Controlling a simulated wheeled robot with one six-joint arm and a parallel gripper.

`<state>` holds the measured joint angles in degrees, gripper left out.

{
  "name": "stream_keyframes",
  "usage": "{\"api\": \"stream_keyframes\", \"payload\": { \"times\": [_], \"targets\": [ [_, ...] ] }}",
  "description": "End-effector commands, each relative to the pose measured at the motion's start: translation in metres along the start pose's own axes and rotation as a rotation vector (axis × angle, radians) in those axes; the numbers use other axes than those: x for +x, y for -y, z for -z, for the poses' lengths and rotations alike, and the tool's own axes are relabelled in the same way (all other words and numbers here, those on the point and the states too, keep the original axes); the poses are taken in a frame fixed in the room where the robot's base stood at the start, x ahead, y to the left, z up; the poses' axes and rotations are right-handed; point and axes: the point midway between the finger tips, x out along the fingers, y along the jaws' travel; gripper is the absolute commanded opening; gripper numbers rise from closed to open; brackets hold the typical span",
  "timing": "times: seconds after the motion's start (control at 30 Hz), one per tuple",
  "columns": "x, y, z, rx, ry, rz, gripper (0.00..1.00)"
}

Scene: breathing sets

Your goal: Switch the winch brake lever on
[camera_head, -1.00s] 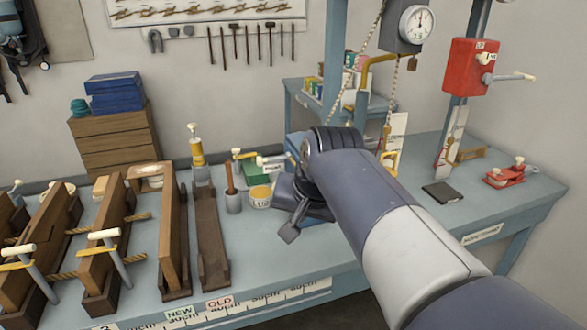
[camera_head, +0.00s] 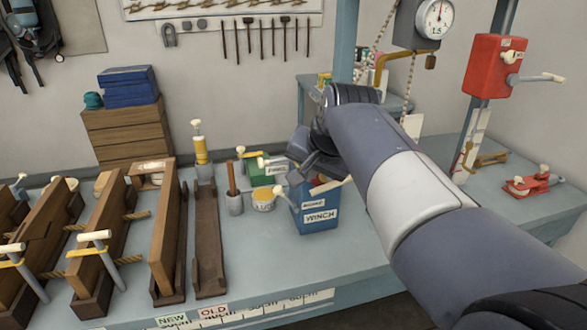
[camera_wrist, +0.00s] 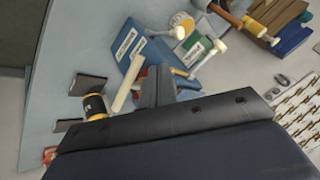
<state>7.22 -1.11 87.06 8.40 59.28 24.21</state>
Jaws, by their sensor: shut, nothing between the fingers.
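The blue winch box (camera_head: 318,222), labelled WINCH, stands on the bench. It also shows in the wrist view (camera_wrist: 153,52). A lever with a cream knob (camera_head: 279,191) sticks out at the box's left side; a cream-tipped lever beside the blue box shows in the wrist view (camera_wrist: 178,33). A cream bar (camera_head: 332,186) lies near the box's top right and is partly covered by my arm. My gripper (camera_head: 312,172) is shut and empty, above and behind the box's top edge. In the wrist view my dark fingers (camera_wrist: 158,86) point toward the box. Contact cannot be told.
Wooden clamp frames (camera_head: 165,235) fill the left bench. A red lever box (camera_head: 495,68) is mounted at right.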

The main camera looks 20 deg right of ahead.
Motion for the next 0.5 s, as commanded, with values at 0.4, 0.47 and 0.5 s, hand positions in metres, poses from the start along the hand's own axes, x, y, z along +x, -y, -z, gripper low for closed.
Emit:
{"api": "stream_keyframes", "payload": {
  "times": [0.4, 0.47, 0.5],
  "targets": [
    [0.085, 0.005, -0.001, -0.003, 0.004, 0.000, 0.00],
    [0.092, 0.012, -0.001, -0.004, 0.004, 0.000, 0.00],
    [0.096, 0.015, -0.002, -0.004, 0.004, -0.001, 0.00]
  ]
}}
